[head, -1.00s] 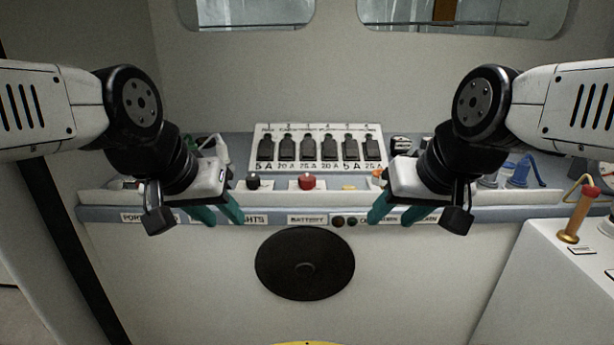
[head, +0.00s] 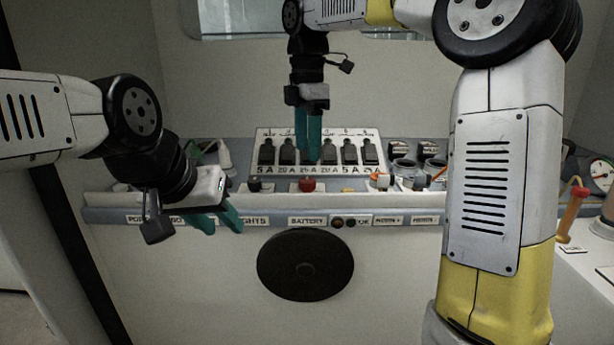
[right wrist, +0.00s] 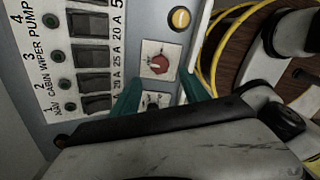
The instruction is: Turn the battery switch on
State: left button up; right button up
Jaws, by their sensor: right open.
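The battery switch (head: 307,184) is a small red knob on the console ledge, above the BATTERY label (head: 307,221). The right wrist view shows it as a red knob (right wrist: 159,64) on a pale square plate; I cannot tell its on or off position. My right gripper (head: 308,158) points down above the knob, in front of the breaker panel. In the right wrist view its teal fingers (right wrist: 163,90) are apart, with the knob beyond and between them, not visibly touched. My left gripper (head: 219,220) is open and empty at the console's front edge, left of the knob.
The breaker panel (head: 267,140) with several black switches stands behind the knob. A black knob (head: 254,185) is to its left. Cups (head: 403,168) and small items stand to the right. A black round disc (head: 305,264) is on the front face below.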

aim_at(307, 180)
notch_tip(307, 180, down, 8)
jog(key=shift+r, duration=0.15)
dwell(0.3)
jog(key=shift+c, duration=0.2)
grip_shut()
